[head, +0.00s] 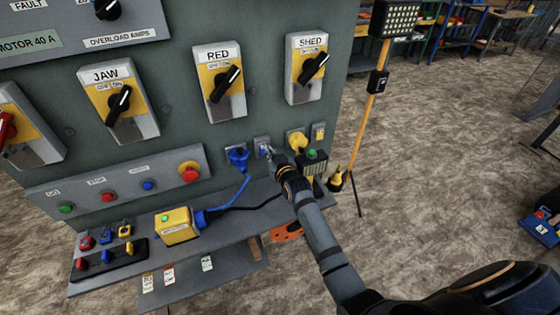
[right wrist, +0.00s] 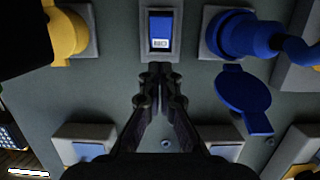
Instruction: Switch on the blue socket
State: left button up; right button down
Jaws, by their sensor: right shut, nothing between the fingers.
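The blue socket (head: 238,156) is on the grey panel with a blue plug in it; it also shows in the right wrist view (right wrist: 232,32), its blue lid (right wrist: 243,92) open. Beside it is a blue rocker switch (right wrist: 159,30) in a grey frame, which in the head view (head: 262,142) is partly behind my gripper. My right gripper (head: 270,154) is shut and empty close to this switch. In the right wrist view its fingertips (right wrist: 160,72) lie just below the switch frame; I cannot tell whether they touch. My left gripper is not in view.
A yellow socket (head: 296,142) with its own switch (head: 318,131) is to the right. Rotary switches sit above, including RED (head: 220,82) and SHED (head: 307,68). A yellow box (head: 177,226) with cables and padlocks (head: 105,240) lies on the shelf below.

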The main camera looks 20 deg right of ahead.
jog(key=s+r+b, duration=0.1)
jog(key=s+r, duration=0.3)
jog(key=s, duration=0.4)
jog(key=s+d+f+g+h, duration=0.1)
jog(key=s+f+g, duration=0.3)
jog(key=s, duration=0.5)
jog(key=s+d+f+g, duration=0.2)
jog(key=s+f+g, duration=0.2)
jog(key=s, duration=0.6)
jog(key=s+d+f+g+h, duration=0.1)
jog(key=s+f+g, duration=0.3)
jog(key=s, duration=0.5)
jog(key=s+d+f+g, duration=0.1)
jog(key=s+d+f, duration=0.1)
jog(key=f, duration=1.2)
jog(key=s+d+f, duration=0.1)
jog(key=s+f, duration=0.1)
jog(key=f, duration=1.3)
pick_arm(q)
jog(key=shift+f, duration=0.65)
pick_arm(e)
jog(key=s+f+g, duration=0.1)
jog(key=s+f, duration=1.2)
jog(key=s, duration=0.4)
jog(key=shift+d+f+y, duration=0.25)
jog(key=shift+d+y, duration=0.05)
jog(key=shift+d, duration=0.15)
